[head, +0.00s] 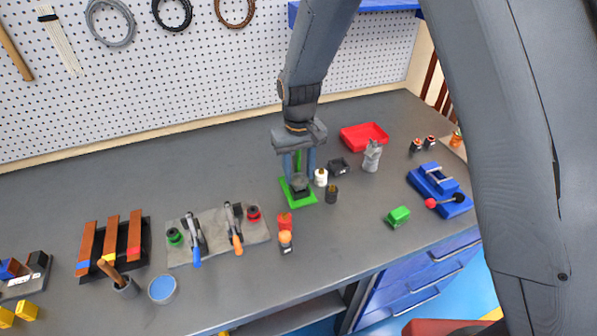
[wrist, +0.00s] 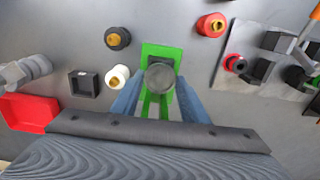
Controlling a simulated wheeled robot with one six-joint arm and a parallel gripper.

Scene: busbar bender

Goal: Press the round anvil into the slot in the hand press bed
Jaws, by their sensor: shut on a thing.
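The green hand press (head: 301,199) stands on the bench, and its green bed (wrist: 160,49) also shows in the wrist view. My gripper (head: 299,181) points down over the bed, with a blue finger on each side. In the wrist view my gripper (wrist: 161,84) is shut on the grey round anvil (wrist: 160,76). The anvil is over or at the dark slot area of the bed and covers part of it. I cannot tell how deep it sits. Green uprights of the press show between my fingers.
A white cylinder (head: 320,178) and a black cylinder (head: 331,194) stand close to the right of the press. A small black box (head: 339,166) and red tray (head: 364,136) lie behind them. A red part (head: 285,222) stands in front.

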